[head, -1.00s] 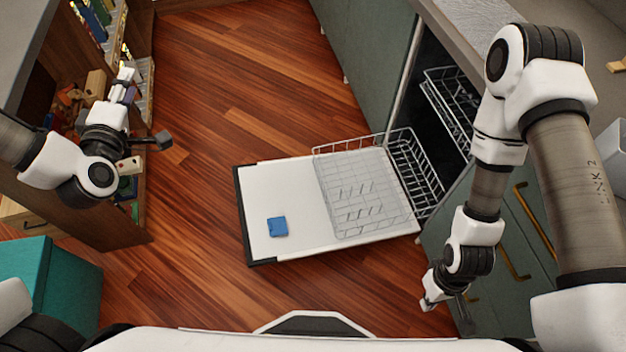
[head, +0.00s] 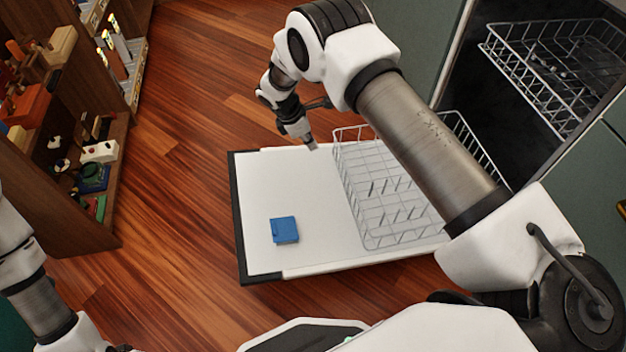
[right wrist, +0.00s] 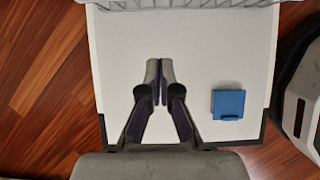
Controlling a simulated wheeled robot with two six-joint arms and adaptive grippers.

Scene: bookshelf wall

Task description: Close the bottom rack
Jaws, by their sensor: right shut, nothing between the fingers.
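The bottom rack (head: 385,215) is a grey wire basket, pulled out over the white inner face of the open dishwasher door (head: 290,190). My right forearm hides part of its right side. Its near edge also shows at the top of the right wrist view (right wrist: 185,4). My right gripper (head: 312,146) is shut and empty, above the door's far edge, just left of the rack and apart from it. In the right wrist view its fingertips (right wrist: 159,72) meet over the white door. My left gripper is out of view.
A blue block (head: 284,230) lies on the door, left of the rack; the right wrist view also shows it (right wrist: 228,104). The upper rack (head: 555,75) is in the dark dishwasher opening. A shelf with toys (head: 60,130) stands at left. Wooden floor between is clear.

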